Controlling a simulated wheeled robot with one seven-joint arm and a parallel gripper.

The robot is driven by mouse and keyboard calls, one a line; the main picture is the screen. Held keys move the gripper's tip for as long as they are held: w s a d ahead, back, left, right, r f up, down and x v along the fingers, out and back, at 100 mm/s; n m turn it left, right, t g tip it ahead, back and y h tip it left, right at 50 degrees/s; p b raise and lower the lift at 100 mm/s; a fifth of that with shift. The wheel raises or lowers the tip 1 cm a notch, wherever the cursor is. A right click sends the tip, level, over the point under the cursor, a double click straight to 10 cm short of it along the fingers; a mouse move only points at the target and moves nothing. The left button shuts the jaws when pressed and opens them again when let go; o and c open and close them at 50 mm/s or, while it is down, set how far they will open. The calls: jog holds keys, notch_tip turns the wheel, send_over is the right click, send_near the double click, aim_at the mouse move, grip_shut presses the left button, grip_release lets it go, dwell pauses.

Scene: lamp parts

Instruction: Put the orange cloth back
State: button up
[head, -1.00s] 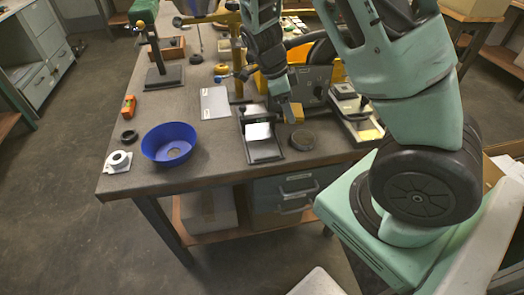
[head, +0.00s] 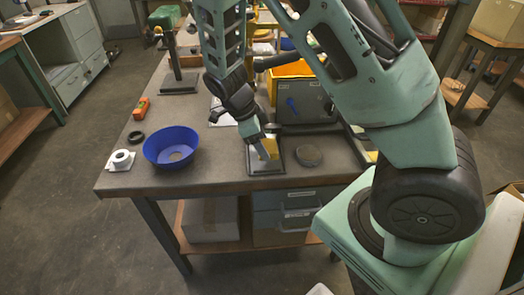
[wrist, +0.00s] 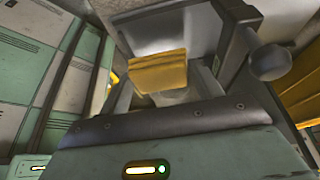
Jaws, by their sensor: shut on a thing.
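The orange cloth (head: 270,147) is a small folded yellow-orange piece held at the end of my gripper (head: 264,154). In the wrist view the cloth (wrist: 158,72) lies across between the two fingers, with fold lines along it. My gripper is shut on it, above or at a small dark stand (head: 256,170) near the table's front edge. In the wrist view the stand's upright dark frame with a round knob (wrist: 270,62) is close to the right of the cloth. A pale grey surface is behind the cloth. Whether the cloth touches the stand cannot be told.
A round dark disc (head: 309,155) lies right of the stand. The tabletop between bowl and stand is clear.

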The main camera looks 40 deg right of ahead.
jog(key=shift+f, duration=1.7)
jog(key=shift+f, duration=0.15)
jog(key=o, duration=1)
